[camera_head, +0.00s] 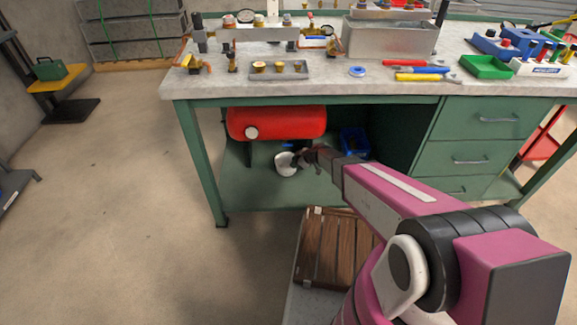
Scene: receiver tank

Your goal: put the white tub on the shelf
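A small white tub (286,163) is under the green workbench, just above or on its lower shelf (255,193), below the red tank (277,122). My arm reaches in from the lower right, and my gripper (301,161) is at the tub's right side, apparently touching it. The fingers are small and dark, and part of the tub's right edge is hidden by them. I cannot tell whether they are closed on the tub. I also cannot tell whether the tub rests on the lower shelf.
A blue bin (354,141) stands on the lower shelf, right of the tank. Green drawers (478,155) close off the right side, and a bench leg (203,165) stands at left. A slatted wooden crate (322,248) is in front.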

